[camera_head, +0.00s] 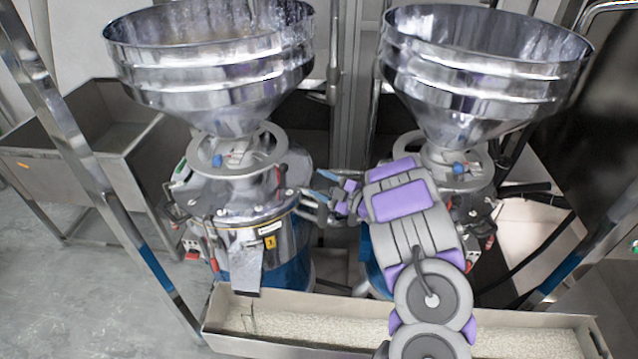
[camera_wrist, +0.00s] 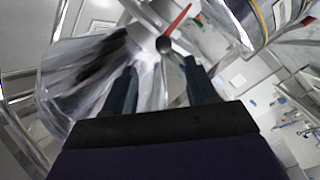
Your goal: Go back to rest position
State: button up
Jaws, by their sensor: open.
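My gripper (camera_head: 322,188) is open, between the two bean grinders in the head view. Its fingers point left, towards the left grinder's body (camera_head: 262,245); I cannot tell whether they touch it. My arm reaches up from the bottom right and covers much of the right grinder (camera_head: 458,175). In the wrist view my gripper (camera_wrist: 162,78) shows two dark fingers apart, with nothing visibly held between them. A red lever with a dark round knob (camera_wrist: 164,44) shows just beyond the fingertips. A shiny metal surface (camera_wrist: 75,85) fills the left of that view.
Large steel hoppers stand above both grinders, left (camera_head: 215,65) and right (camera_head: 480,70). A long trough (camera_head: 300,325) of pale grains runs along the front. A metal sink (camera_head: 85,150) stands at left. Slanted metal posts (camera_head: 95,170) frame both sides. Grey floor (camera_head: 80,290) is clear at lower left.

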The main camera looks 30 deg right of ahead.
jog(key=shift+d, duration=0.1)
jog(key=w+d+r+m+g+h+b, duration=0.1)
jog(key=w+d+r+m+g+h, duration=0.3)
jog(key=h, duration=0.5)
jog(key=s+r+m+g+h+b, duration=0.1)
jog(key=s+r+m+g+h, duration=0.25)
jog(key=s+r+m, duration=0.35)
jog(key=s+a+f+m+g+y+b, duration=0.1)
jog(key=s+a+g+y, duration=0.1)
jog(key=s+a, duration=0.8)
jog(key=s+a+f+m+g+y+b, duration=0.1)
jog(key=s+a+g, duration=0.4)
jog(key=s+a, duration=0.6)
jog(key=s+a+f+g+y, duration=0.3)
jog(key=s+a, duration=0.8)
jog(key=s, duration=0.6)
jog(key=shift+f+m+g+b, duration=0.25)
jog(key=shift+m+g+b, duration=0.15)
jog(key=shift+g, duration=0.15)
